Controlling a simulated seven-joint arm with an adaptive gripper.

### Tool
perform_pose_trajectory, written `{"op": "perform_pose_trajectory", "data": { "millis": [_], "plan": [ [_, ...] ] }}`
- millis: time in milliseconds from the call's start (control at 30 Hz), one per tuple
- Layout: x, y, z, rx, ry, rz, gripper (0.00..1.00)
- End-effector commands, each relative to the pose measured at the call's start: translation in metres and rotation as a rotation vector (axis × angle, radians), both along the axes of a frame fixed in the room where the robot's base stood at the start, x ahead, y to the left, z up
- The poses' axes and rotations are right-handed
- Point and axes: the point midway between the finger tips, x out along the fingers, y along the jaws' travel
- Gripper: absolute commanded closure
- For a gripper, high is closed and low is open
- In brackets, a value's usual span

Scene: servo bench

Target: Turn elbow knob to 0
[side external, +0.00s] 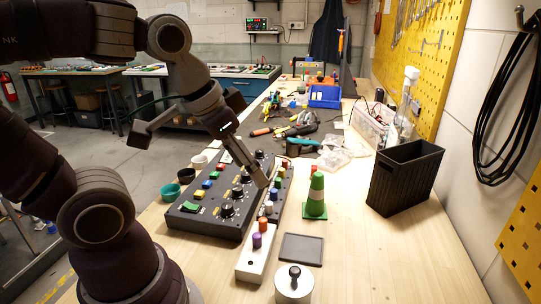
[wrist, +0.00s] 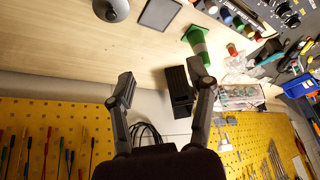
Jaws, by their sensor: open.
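A dark control panel (side external: 196,222) lies on the bench in the side view, with several black knobs, one of them the front knob (side external: 227,210), and coloured buttons. I cannot read the labels, so I cannot tell which knob is the elbow knob or where it points. My gripper (side external: 262,180) is over the panel's right side in the side view, pointing down and right. In the wrist view, my gripper (wrist: 163,82) has its fingers wide apart with nothing held. The panel (wrist: 272,46) shows only at the top right there, outside the fingers.
A green cone (side external: 315,195), a black bin (side external: 405,175) and a flat dark tray (side external: 302,249) stand right of the panel. A white block with coloured pegs (side external: 252,262) and a round metal piece with a black knob (side external: 294,286) are in front. Bare wood lies at front right.

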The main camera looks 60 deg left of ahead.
Motion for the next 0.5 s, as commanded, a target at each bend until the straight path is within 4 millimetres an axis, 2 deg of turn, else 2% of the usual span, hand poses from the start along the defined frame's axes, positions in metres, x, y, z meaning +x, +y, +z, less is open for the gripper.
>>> {"op": "perform_pose_trajectory", "data": {
  "millis": [67, 167, 267, 300, 400, 500],
  "plan": [
    [0.020, 0.017, 0.004, 0.027, 0.043, -0.004, 0.45],
    [0.052, 0.054, 0.003, 0.047, 0.103, -0.046, 0.45],
    [0.075, 0.102, -0.009, 0.035, 0.140, -0.098, 0.45],
    [0.081, 0.124, -0.017, 0.025, 0.145, -0.115, 0.45],
    [0.083, 0.176, -0.038, -0.005, 0.133, -0.153, 0.45],
    [0.076, 0.215, -0.057, -0.023, 0.105, -0.174, 0.45]
  ]
}}
